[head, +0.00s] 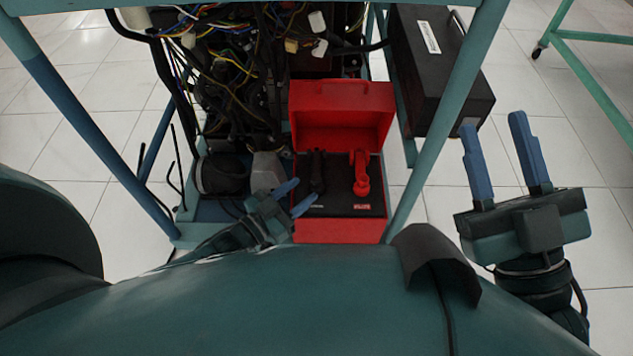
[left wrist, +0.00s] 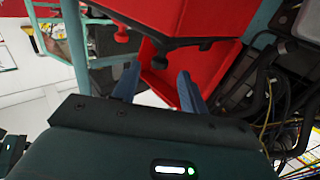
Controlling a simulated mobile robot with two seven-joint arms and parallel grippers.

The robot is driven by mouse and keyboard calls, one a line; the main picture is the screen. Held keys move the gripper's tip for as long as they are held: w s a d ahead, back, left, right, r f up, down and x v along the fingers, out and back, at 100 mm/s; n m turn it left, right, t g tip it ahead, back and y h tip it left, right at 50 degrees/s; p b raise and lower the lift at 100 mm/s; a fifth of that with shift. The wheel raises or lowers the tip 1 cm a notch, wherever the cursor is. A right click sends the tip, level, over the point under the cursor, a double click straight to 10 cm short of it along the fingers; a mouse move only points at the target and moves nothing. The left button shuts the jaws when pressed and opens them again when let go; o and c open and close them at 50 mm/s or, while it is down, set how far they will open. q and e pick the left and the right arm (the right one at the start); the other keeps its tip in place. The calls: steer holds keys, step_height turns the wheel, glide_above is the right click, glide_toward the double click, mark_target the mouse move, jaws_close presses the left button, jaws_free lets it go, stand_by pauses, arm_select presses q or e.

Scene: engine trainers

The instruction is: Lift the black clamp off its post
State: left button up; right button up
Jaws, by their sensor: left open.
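The black clamp (head: 317,172) sits at the left of the dark panel in the open red box, beside the red clamp (head: 361,172). In the left wrist view the black clamp (left wrist: 180,43) is a dark bar just beyond the fingertips; the red clamp (left wrist: 122,35) is to its left. My left gripper (head: 298,196) is open, its blue fingers just left of and nearer than the black clamp. The post under the black clamp is hidden. My right gripper (head: 506,150) is open and empty, off to the right.
The red box (head: 340,231) has its lid (head: 342,105) raised at the back. Teal frame posts (head: 435,120) stand on both sides. Wires and engine parts (head: 240,80) crowd the left. A black case (head: 440,75) is at the back right.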

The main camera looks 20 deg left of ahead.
mark_target(316, 177)
arm_select(q)
steer(key=b+x, duration=0.1)
steer(key=x, duration=0.4)
steer(key=shift+w+d+b, duration=0.2)
steer(key=shift+w+b, duration=0.15)
arm_select(e)
steer(key=r+n+y, duration=0.1)
steer(key=n+y, duration=0.1)
steer(key=r+n+y, duration=0.1)
steer(key=shift+s+d+r+y, duration=0.15)
steer(key=shift+s+r+y, duration=0.15)
steer(key=shift+y, duration=0.1)
arm_select(q)
steer(key=shift+c, duration=0.3)
jaws_close()
